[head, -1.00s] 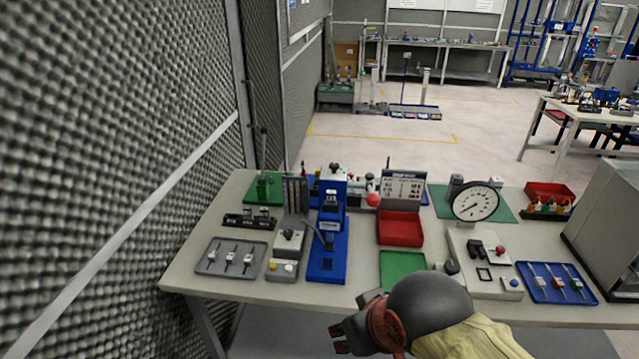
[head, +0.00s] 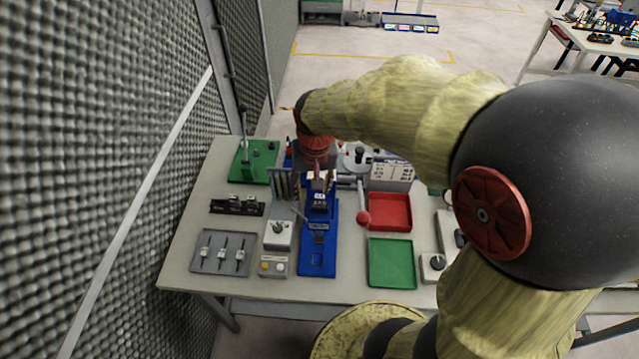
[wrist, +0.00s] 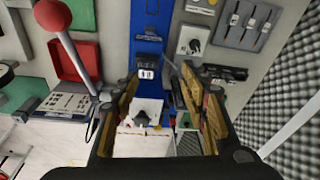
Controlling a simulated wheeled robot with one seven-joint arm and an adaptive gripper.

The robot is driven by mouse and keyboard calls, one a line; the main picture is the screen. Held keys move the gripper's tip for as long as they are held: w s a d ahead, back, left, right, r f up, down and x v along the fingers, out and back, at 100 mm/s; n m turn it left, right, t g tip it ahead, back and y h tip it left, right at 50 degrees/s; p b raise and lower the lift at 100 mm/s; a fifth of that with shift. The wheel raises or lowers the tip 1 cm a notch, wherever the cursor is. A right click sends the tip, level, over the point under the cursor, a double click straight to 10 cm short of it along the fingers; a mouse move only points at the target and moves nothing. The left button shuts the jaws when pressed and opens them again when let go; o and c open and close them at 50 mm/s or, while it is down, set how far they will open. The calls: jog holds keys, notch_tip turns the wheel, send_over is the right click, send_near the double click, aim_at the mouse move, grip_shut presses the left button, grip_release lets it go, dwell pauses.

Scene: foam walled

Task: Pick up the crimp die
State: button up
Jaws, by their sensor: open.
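My gripper (head: 319,180) is open and hangs over the top of the blue press (head: 318,250), with its red wrist just behind the press head. In the wrist view, the two fingers of my gripper (wrist: 164,85) stand apart. I see nothing held. A black rack with small dark blocks (head: 237,206), possibly dies, lies left of the press; it also shows in the wrist view (wrist: 222,72). I cannot tell which piece is the crimp die.
A grey tray with slim tools (head: 205,262) lies at the front left. A lever with a red ball (head: 363,217) sticks out right of the press. A red bin (head: 404,212) and green tray (head: 375,284) stand to the right.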

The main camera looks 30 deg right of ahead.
aim_at(320, 196)
jog(key=w+d+p, duration=0.1)
jog(key=p, duration=0.2)
jog(key=w+d+m+g+p, duration=0.1)
jog(key=p, duration=0.1)
jog(key=shift+w+d+f+m+p, duration=0.2)
jog(key=shift+w+d+m+p, duration=0.1)
jog(key=shift+w+d+p, duration=0.1)
jog(key=shift+w+d+f+m+g+p, duration=0.15)
jog(key=shift+d+f+g+p, duration=0.05)
jog(key=shift+f+p, duration=0.25)
jog(key=shift+w+d+f+m+g+p, duration=0.2)
jog(key=shift+f+p, duration=0.1)
jog(key=shift+p, duration=0.25)
jog(key=shift+s+f+p, duration=0.25)
jog(key=shift+f, duration=1.75)
jog(key=shift+s+f+p, duration=0.2)
jog(key=shift+f, duration=1.75)
jog(key=shift+c, duration=1.3)
grip_shut()
